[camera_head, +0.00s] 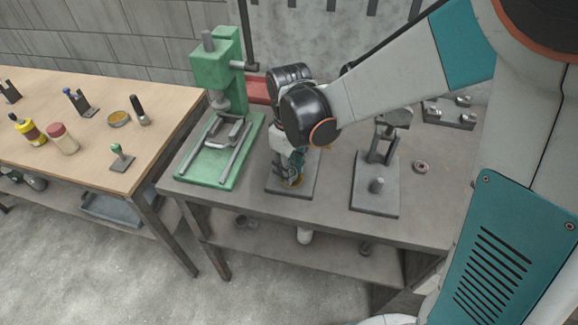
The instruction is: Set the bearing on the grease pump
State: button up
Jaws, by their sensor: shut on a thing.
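My gripper (292,168) points down over a low stand with a dark grey base plate (276,184) in the middle of the metal bench; this stand appears to be the grease pump. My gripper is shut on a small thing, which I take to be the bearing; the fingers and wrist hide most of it. A small brassy-yellow round part (294,182) shows at the fingertips, just above the plate. I cannot tell whether it is the bearing or part of the pump, or whether the held thing touches the stand.
A green press (218,70) stands left of my gripper. A grey stand with a post (377,186) stands right, beside a small reddish ring (421,167). Metal blocks (450,112) lie back right. A wooden table (80,85) at left holds bottles and a dish (119,118).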

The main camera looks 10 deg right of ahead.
jog(key=shift+f, duration=0.25)
jog(key=o, duration=1.2)
jog(key=shift+c, duration=0.2)
